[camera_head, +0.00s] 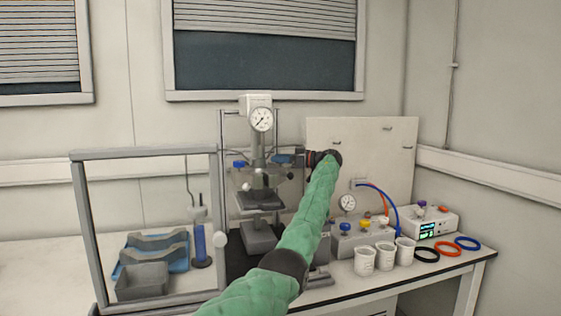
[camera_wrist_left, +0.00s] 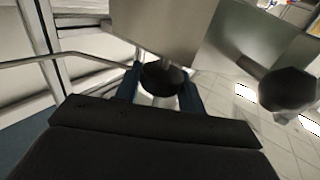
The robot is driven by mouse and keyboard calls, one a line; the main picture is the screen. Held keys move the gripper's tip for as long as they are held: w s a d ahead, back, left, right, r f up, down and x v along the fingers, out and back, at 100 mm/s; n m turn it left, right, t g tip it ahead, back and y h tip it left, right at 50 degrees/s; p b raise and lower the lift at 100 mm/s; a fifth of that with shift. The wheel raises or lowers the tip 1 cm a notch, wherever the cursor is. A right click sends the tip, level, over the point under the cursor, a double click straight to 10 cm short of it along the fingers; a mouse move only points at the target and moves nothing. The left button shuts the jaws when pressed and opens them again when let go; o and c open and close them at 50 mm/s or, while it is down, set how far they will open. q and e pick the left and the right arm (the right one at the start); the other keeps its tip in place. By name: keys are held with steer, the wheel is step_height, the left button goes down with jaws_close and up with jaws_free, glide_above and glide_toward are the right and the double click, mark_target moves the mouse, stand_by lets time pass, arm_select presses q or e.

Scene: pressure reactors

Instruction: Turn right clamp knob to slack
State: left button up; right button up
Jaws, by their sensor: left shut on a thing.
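The reactor stand (camera_head: 259,140) is in the head view, with a white head and a round gauge (camera_head: 261,119) on top. My left gripper (camera_head: 284,159) reaches its right side at clamp height. In the left wrist view, my left gripper (camera_wrist_left: 161,88) has its blue fingers shut on a black clamp knob (camera_wrist_left: 163,76) on a short stem by a metal block. A second black knob (camera_wrist_left: 289,90) is to the right in that view, apart from the fingers. The held knob is hard to make out in the head view. My right gripper is not in view.
A grey frame (camera_head: 147,154) stands left, with blue and grey trays (camera_head: 143,281) behind it. A gauge box (camera_head: 362,238) with blue and orange tubes, several beakers (camera_head: 385,256) and coloured rings (camera_head: 447,249) fill the right bench. A pale panel (camera_head: 385,150) stands behind.

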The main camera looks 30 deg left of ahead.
arm_select(q)
steer(key=shift+n+g+h, duration=0.4)
steer(key=shift+n+g, duration=0.2)
steer(key=shift+g, duration=0.5)
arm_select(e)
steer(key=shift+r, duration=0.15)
arm_select(q)
steer(key=o, duration=0.7)
steer(key=shift+c, duration=0.2)
